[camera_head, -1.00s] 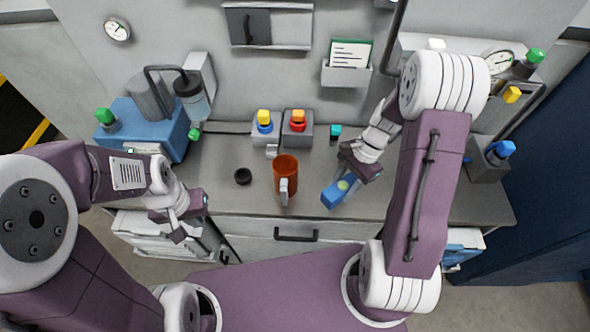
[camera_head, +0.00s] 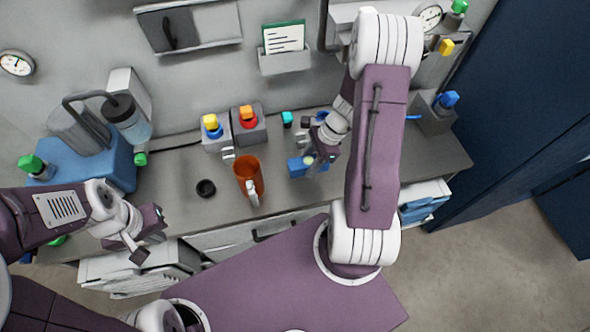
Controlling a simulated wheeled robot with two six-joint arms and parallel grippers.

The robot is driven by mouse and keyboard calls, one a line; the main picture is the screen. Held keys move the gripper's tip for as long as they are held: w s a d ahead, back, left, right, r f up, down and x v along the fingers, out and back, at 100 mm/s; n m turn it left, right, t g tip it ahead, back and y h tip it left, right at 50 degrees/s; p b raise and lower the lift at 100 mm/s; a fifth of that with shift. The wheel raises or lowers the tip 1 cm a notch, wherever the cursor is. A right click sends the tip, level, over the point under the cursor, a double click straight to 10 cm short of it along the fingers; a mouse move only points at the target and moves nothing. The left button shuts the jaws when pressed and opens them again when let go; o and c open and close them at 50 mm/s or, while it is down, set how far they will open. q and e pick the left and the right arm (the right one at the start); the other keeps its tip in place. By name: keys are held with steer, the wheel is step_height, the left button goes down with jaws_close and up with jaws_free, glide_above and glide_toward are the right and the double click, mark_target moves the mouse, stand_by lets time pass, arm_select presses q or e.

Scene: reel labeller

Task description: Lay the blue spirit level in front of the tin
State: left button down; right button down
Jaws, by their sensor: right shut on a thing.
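The blue spirit level (camera_head: 296,169) is in my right gripper (camera_head: 317,162), over the bench to the right of an orange-brown cylinder. A yellow-green spot shows on the level. The fingers hide part of it, and I cannot tell whether it touches the bench. The orange-brown cylinder (camera_head: 247,172), open at the top with a white handle-like piece at its front, stands upright and seems to be the tin. My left gripper (camera_head: 151,240) is open and empty, out past the bench's front edge at the left.
A black ring (camera_head: 205,188) lies left of the cylinder. A blue machine (camera_head: 105,160) fills the bench's left end. Bench front of the cylinder is a narrow strip.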

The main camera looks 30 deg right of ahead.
mark_target(301, 163)
steer(key=shift+w+a+f, duration=0.5)
steer(key=shift+w+a, duration=0.1)
steer(key=shift+w, duration=0.05)
steer(key=shift+w+a+f, duration=0.25)
steer(key=shift+w+f, duration=0.05)
step_height(301, 163, down, 3)
steer(key=shift+a+f, duration=0.1)
steer(key=shift+f, duration=0.1)
steer(key=shift+w+f, duration=0.1)
steer(key=shift+f, duration=0.25)
steer(key=shift+f+b, duration=0.15)
steer(key=shift+b, duration=0.3)
steer(key=c, duration=0.8)
jaws_free()
